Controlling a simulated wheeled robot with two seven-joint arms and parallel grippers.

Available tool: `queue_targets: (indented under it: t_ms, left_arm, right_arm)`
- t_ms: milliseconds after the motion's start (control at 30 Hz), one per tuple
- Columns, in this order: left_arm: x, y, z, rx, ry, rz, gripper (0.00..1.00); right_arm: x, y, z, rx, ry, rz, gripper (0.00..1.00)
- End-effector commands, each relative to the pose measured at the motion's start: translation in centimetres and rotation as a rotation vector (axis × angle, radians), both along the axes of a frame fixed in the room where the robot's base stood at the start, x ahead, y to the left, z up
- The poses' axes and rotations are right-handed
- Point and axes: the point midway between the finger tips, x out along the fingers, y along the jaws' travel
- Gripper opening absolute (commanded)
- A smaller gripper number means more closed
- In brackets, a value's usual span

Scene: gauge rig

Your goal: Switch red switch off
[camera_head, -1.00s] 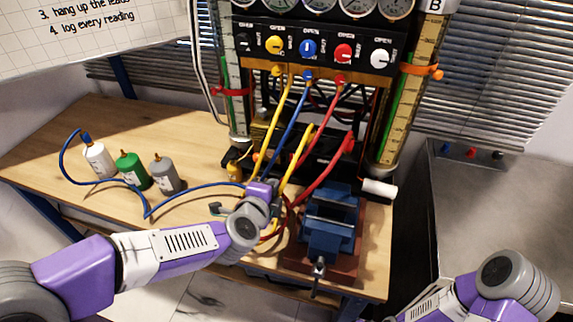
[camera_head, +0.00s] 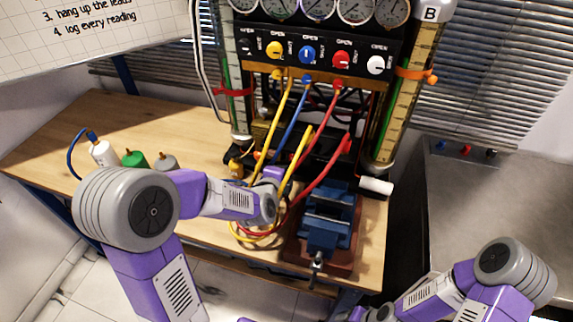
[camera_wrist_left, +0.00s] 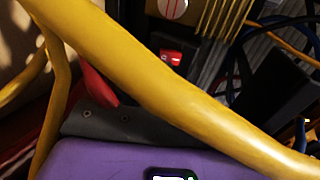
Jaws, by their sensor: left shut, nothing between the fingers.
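The red switch (camera_wrist_left: 172,57) shows in the left wrist view as a small red rocker with a white mark, set in a dark panel. A thick yellow hose (camera_wrist_left: 150,75) crosses the view just below it. The purple body of my left gripper (camera_head: 270,177) shows low at the rig in the head view, among the hoses, and along the bottom of the left wrist view. It is shut and empty, apart from the switch; its fingertips are mostly hidden. My right arm is at the bottom right of the head view; its gripper is out of the picture.
Yellow, blue and red hoses (camera_head: 318,178) hang from the valve panel (camera_head: 315,52) around my left gripper. A blue vise (camera_head: 328,220) stands right of it. Several small bottles (camera_head: 103,152) stand on the wooden table (camera_head: 60,140) at left, partly behind my arm.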

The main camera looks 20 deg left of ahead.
Motion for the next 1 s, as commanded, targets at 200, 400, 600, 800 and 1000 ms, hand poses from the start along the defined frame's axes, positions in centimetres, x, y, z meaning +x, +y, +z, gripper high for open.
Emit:
queue_targets:
  t_ms: [200, 400, 600, 800, 1000]
  left_arm:
    - [3.1, 0.2, -1.6, 0.0, 0.0, 0.0, 0.0]
    - [4.2, 0.3, -1.8, -0.001, -0.001, 0.0, 0.0]
    - [4.2, 0.3, -1.8, -0.001, 0.0, 0.0, 0.0]
    - [4.4, 0.2, -1.9, 0.0, 0.001, 0.0, 0.0]
    - [5.1, 0.2, -2.8, 0.003, 0.003, -0.003, 0.0]
  right_arm:
    - [0.0, 0.0, -1.4, 0.0, -0.001, 0.0, 0.61]
    - [0.0, 0.0, -1.7, 0.0, -0.001, 0.0, 0.61]
    - [0.0, 0.0, -1.6, 0.0, -0.001, 0.0, 0.61]
    - [0.0, 0.0, -1.5, 0.0, -0.001, 0.0, 0.61]
    - [0.0, 0.0, -0.8, 0.0, -0.001, 0.0, 0.61]
